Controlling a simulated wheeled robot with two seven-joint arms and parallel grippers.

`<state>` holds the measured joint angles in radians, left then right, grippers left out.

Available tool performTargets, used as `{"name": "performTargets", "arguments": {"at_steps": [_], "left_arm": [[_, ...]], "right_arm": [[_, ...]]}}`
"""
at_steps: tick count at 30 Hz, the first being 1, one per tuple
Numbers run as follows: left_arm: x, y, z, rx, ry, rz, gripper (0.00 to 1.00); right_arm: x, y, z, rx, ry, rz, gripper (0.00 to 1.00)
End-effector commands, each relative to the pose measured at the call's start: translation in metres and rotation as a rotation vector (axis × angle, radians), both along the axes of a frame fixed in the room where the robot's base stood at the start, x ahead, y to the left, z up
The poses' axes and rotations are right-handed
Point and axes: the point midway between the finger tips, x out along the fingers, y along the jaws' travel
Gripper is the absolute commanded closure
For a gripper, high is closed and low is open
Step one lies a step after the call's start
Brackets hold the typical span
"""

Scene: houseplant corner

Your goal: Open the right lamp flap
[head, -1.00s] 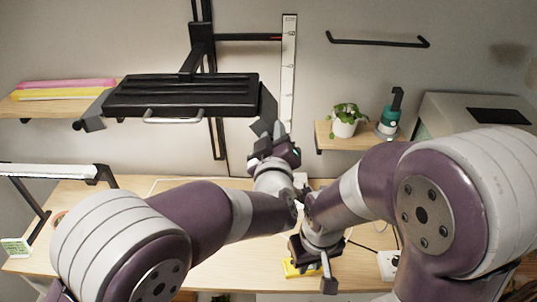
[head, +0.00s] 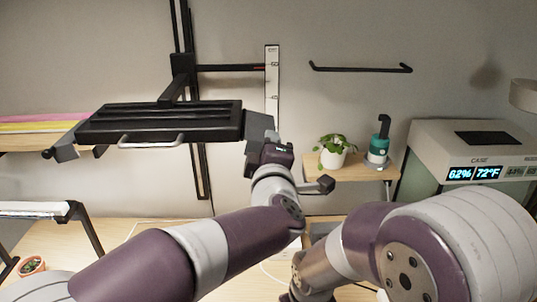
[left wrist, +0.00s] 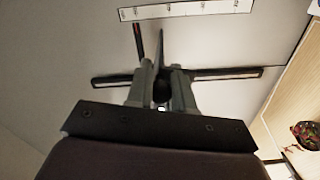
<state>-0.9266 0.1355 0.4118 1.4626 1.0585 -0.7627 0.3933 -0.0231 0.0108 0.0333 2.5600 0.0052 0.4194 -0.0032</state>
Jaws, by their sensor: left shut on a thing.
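The lamp (head: 165,122) is a wide black panel with a pale handle bar (head: 151,141) along its front, held on a black wall stand. The right lamp flap (head: 261,125) is a dark grey plate at the panel's right end. My left gripper (head: 262,146) is at this flap and shut on it, hiding part of its lower edge. In the left wrist view the flap (left wrist: 160,47) shows thin, nearly edge-on, between the two fingers. The left lamp flap (head: 66,142) sticks out at the panel's left end. My right gripper is below the picture.
A small shelf to the right holds a white-potted plant (head: 334,155) and a teal bottle (head: 378,149). A glass case (head: 470,150) with a lit display stands at far right. A white ruler (head: 272,85) and a black rail (head: 360,69) are on the wall.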

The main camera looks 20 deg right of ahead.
Motion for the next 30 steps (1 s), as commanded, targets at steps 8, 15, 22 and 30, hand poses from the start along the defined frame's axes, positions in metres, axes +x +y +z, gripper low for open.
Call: {"name": "performTargets", "arguments": {"at_steps": [8, 15, 22, 30], "left_arm": [[0.0001, -0.0002, 0.0033, -0.025, 0.003, 0.0, 1.0], [0.0002, -0.0002, 0.0035, -0.025, 0.003, 0.0, 1.0], [0.0002, -0.0002, 0.0028, -0.024, 0.005, 0.0, 0.53], [0.0016, 0.0005, 0.0018, -0.023, 0.005, 0.001, 0.53]], "right_arm": [[0.0001, 0.0, -0.0021, 0.0, 0.0, 0.0, 0.77], [0.0, 0.0, -0.0019, 0.0, 0.0, 0.0, 0.77], [0.0, 0.0, -0.002, 0.0, 0.0, 0.0, 0.77], [0.0001, 0.0, -0.0029, 0.0, 0.0, 0.0, 0.77]]}}
